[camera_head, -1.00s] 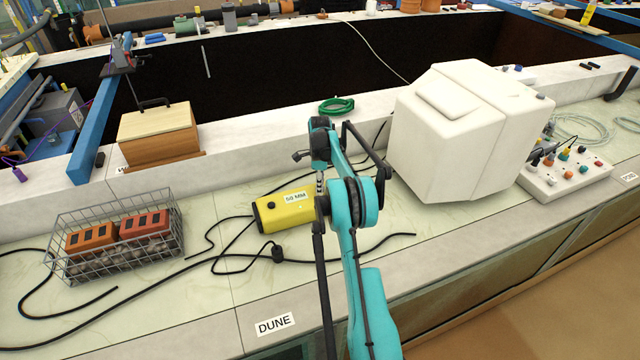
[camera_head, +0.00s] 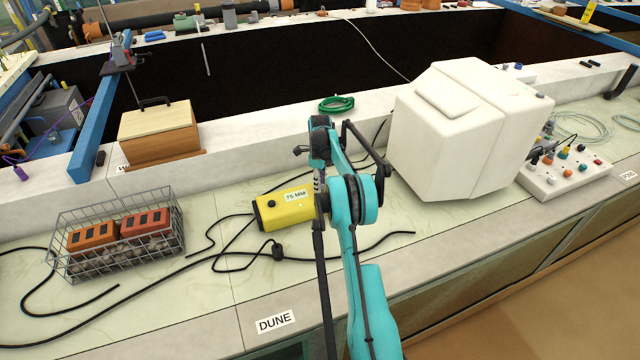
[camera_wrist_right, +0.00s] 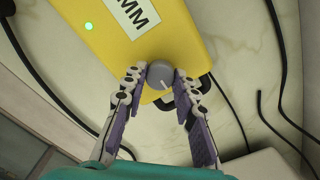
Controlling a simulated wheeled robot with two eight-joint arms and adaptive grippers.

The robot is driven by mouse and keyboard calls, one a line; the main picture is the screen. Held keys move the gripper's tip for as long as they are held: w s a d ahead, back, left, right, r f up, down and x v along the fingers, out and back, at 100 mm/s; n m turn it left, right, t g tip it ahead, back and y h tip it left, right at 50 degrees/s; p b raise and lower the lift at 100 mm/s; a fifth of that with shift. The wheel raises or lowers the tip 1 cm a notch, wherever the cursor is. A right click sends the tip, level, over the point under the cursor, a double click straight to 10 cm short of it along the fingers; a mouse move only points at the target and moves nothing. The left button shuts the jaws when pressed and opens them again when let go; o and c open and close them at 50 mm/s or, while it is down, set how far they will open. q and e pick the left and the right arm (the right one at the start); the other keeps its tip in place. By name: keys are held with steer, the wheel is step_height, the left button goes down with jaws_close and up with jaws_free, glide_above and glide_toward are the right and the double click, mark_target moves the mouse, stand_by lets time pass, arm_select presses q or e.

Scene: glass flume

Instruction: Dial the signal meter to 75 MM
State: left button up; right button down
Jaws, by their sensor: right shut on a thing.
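The signal meter (camera_head: 272,212) is a yellow box lying on the pale counter, with a white label reading 75 MM (camera_head: 296,195). In the right wrist view the meter (camera_wrist_right: 165,35) has a lit green light, part of the label and a grey round knob (camera_wrist_right: 160,75) with a white pointer mark. My right gripper (camera_wrist_right: 160,80) is shut on the knob, one finger on each side. In the head view my right arm hides the knob and the meter's right end. My left gripper is not in view.
A wire basket (camera_head: 118,240) with orange and red boxes stands left. A large white container (camera_head: 465,130) stands right of my arm, with a control box (camera_head: 565,175) beyond it. Black cables (camera_head: 225,262) lie around the meter. A wooden box (camera_head: 158,138) stands behind.

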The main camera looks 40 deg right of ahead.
steer(key=c, duration=1.2)
jaws_free()
step_height(320, 180, up, 12)
